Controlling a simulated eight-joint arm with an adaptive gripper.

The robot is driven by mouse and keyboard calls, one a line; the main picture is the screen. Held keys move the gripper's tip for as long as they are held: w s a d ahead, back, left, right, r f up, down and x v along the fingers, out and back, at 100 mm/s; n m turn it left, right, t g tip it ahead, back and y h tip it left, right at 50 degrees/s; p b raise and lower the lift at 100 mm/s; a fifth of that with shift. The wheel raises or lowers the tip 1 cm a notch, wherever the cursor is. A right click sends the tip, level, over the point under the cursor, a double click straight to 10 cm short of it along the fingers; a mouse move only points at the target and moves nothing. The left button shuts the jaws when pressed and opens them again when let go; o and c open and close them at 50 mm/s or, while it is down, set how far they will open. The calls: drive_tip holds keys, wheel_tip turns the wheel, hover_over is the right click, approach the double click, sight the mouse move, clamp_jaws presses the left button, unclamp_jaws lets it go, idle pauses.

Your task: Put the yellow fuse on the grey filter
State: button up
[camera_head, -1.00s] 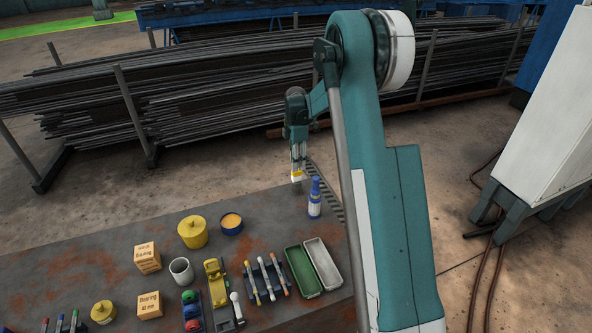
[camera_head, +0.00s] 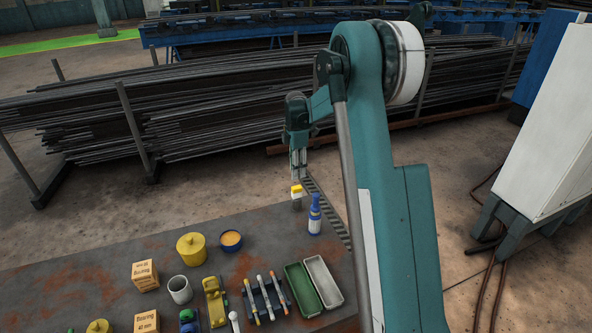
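The yellow fuse (camera_head: 296,190), a small yellow and white block, sits on top of the grey filter (camera_head: 297,204). The filter is a small grey piece at the far edge of the table, left of the blue bottle. My gripper (camera_head: 298,178) points down just above the fuse. Its fingers look apart and empty, with the fuse below their tips. The fingers are small in this view, and the far side of the fuse is hidden.
A blue bottle (camera_head: 314,216) stands close on the right. A green tray (camera_head: 301,290) and a pale tray (camera_head: 323,282) lie nearer. A yellow pot (camera_head: 191,249), an orange-topped blue tin (camera_head: 231,240) and a bearing box (camera_head: 145,275) stand left. The table between is clear.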

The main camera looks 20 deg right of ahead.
drive_tip(key=s+a+r+m+t, duration=0.2)
drive_tip(key=s+a+r+m, duration=0.25)
drive_tip(key=s+r, duration=0.65)
drive_tip(key=s+a+r+m+t, duration=0.1)
drive_tip(key=s+a+r+m, duration=0.35)
drive_tip(key=s+r, duration=0.65)
drive_tip(key=s+a+f+m+t, duration=0.1)
drive_tip(key=s+a+m, duration=0.1)
drive_tip(key=s, duration=0.7)
drive_tip(key=s+a+f+m+t, duration=0.1)
drive_tip(key=s+m, duration=0.3)
drive_tip(key=s, duration=0.6)
drive_tip(key=s+a+f+m+t, duration=0.1)
drive_tip(key=s+a+m+t, duration=0.1)
drive_tip(key=s, duration=0.8)
drive_tip(key=shift+a+f+m, duration=0.4)
drive_tip(key=shift+a+m, duration=0.1)
drive_tip(key=shift+a, duration=0.35)
